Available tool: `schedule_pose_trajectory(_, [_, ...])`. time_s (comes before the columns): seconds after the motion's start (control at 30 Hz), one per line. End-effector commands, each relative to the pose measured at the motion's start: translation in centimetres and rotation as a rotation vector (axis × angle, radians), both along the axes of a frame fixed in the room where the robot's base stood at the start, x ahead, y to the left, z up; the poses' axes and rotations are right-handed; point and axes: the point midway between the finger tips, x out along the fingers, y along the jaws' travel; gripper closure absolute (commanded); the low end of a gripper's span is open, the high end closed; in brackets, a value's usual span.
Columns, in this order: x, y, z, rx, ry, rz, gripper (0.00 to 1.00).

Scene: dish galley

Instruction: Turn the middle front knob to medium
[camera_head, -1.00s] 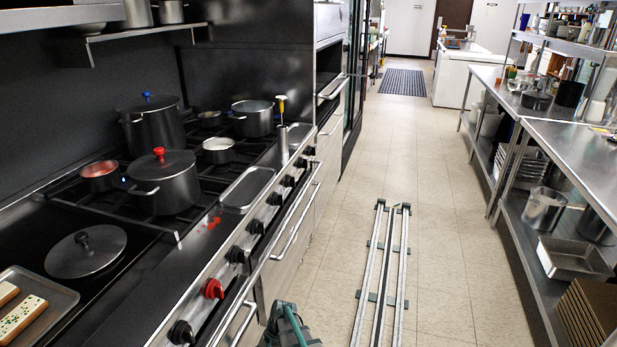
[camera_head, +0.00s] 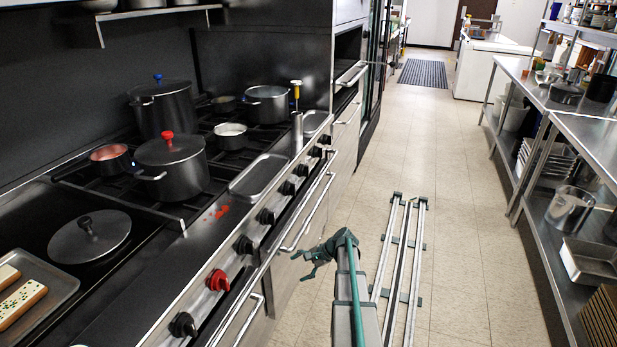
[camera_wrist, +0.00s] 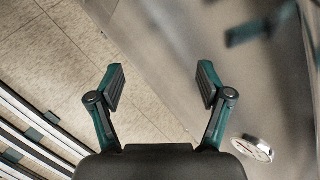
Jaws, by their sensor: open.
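A row of several knobs runs along the stove's steel front in the head view. Most are black, among them one mid-row knob (camera_head: 266,216); one nearer knob is red (camera_head: 218,280). I cannot tell for certain which one counts as the middle front knob, and their settings are too small to read. My gripper (camera_head: 305,262) is in front of the stove, right of the knob row and apart from it, close to the handle bars. In the wrist view my gripper (camera_wrist: 161,84) has its teal fingers spread with nothing between them. No knob is recognisable there.
Long handle bars (camera_head: 310,212) stick out below the knobs. Pots, including a red-knobbed one (camera_head: 172,166), stand on the burners. A round white dial (camera_wrist: 254,148) shows in the wrist view.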

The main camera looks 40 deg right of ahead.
Motion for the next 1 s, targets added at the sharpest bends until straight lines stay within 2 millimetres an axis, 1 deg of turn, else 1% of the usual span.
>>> schedule_pose_trajectory(0.03, [1.4,-4.0,1.8,0.029,-0.036,-0.067,0.22])
schedule_pose_trajectory(0.07, [1.9,-5.7,3.0,0.050,-0.054,-0.101,0.22])
schedule_pose_trajectory(0.1, [2.4,-8.0,4.7,0.076,-0.079,-0.145,0.22])
schedule_pose_trajectory(0.17, [2.9,-11.3,7.2,0.115,-0.115,-0.205,0.22])
schedule_pose_trajectory(0.2, [3.1,-13.2,8.9,0.148,-0.135,-0.243,0.22])
schedule_pose_trajectory(0.23, [3.9,-13.2,9.9,0.212,-0.133,-0.275,0.22])
schedule_pose_trajectory(0.27, [4.5,-13.8,11.1,0.272,-0.133,-0.309,0.22])
schedule_pose_trajectory(0.37, [6.2,-16.4,15.3,0.480,-0.133,-0.412,0.22])
schedule_pose_trajectory(0.4, [6.8,-17.4,17.0,0.564,-0.132,-0.444,0.22])
schedule_pose_trajectory(0.5, [7.6,-19.8,21.2,0.761,-0.121,-0.501,0.22])
schedule_pose_trajectory(0.6, [8.0,-21.5,24.4,0.910,-0.108,-0.527,0.22])
schedule_pose_trajectory(0.7, [8.1,-22.4,26.3,0.999,-0.096,-0.535,0.22])
schedule_pose_trajectory(0.8, [8.3,-22.6,27.0,1.035,-0.088,-0.539,0.22])
schedule_pose_trajectory(0.87, [8.7,-22.3,27.1,1.040,-0.087,-0.538,0.22])
schedule_pose_trajectory(1.0, [10.1,-21.4,27.1,1.038,-0.088,-0.539,0.22])
